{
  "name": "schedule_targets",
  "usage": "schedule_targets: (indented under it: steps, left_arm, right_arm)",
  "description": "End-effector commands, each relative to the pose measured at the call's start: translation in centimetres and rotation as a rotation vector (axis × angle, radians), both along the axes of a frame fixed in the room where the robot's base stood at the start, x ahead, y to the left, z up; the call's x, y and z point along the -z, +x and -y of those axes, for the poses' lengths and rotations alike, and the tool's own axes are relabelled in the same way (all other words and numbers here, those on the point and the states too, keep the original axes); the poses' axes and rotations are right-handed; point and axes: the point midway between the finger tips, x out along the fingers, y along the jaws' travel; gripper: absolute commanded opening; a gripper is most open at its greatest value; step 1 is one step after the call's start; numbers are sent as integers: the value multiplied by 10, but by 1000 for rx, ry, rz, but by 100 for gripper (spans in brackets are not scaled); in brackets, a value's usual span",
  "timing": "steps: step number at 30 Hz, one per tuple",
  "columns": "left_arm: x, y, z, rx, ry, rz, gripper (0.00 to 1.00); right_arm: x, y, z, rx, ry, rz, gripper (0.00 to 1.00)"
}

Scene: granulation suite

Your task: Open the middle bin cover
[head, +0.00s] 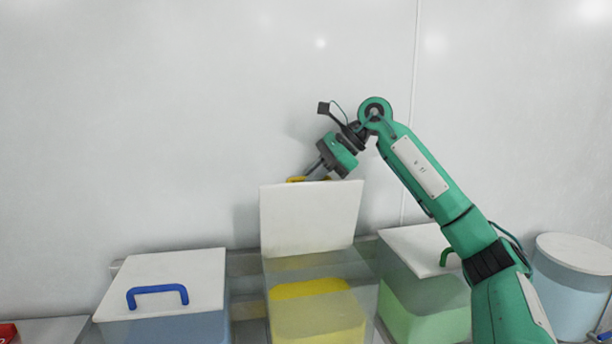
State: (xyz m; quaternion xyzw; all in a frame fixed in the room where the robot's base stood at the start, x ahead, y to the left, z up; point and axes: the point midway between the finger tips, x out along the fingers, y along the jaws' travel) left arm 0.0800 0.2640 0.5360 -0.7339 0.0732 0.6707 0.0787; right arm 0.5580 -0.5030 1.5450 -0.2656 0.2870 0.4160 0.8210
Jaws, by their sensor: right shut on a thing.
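The middle bin (316,313) is clear-walled and holds yellow material. Its white cover (311,220) stands raised, nearly upright, at the back of the bin, so the bin's top is uncovered. A yellow handle (295,179) shows just above the cover's upper edge, mostly hidden behind it. My right gripper (314,174) reaches down behind that edge and is shut on the yellow handle. Its fingertips are partly hidden by the cover. My left gripper is not in view.
The left bin's white cover (167,283) with a blue handle (157,291) is closed. The right bin's cover (420,247) with a green handle (446,256) is closed, partly behind my right arm. A round lidded tub (570,285) stands far right. A white wall rises behind.

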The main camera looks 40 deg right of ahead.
Motion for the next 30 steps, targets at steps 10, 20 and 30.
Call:
schedule_targets:
  steps: [10,20,30]
  left_arm:
    - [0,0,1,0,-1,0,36]
    - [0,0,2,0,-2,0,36]
    - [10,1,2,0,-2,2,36]
  right_arm:
    - [3,0,-1,-1,0,-7,0]
    - [1,0,0,0,0,-4,21]
    - [-20,-15,17,1,1,1,21]
